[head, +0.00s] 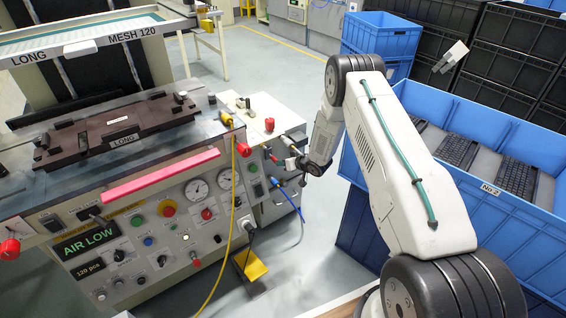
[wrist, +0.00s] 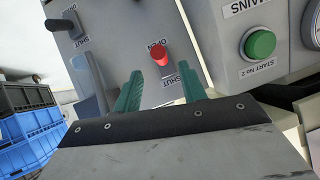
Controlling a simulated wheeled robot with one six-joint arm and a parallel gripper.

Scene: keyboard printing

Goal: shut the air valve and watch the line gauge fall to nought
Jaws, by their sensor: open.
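In the wrist view a red valve handle (wrist: 160,55) stands on a grey panel, between an OPEN label above and a SHUT label below. It sits closer to OPEN; its exact angle is hard to tell. My gripper (wrist: 162,88) has two green fingers spread apart with nothing between them. The handle lies just beyond the fingertips, roughly midway between them, apparently untouched. In the head view my arm reaches to the machine's right side and its end is small and partly hidden. Two round gauges (head: 196,188) (head: 227,179) are on the front panel; their needles are too small to read.
A black-handled lever (wrist: 60,24) with its own SHUT label is left of the red handle. A green START No 2 button (wrist: 258,44) is to the right. The display (head: 88,243) reads AIR LOW. A yellow cable (head: 232,220) hangs down the machine's front. Blue crates (head: 482,135) stand at right.

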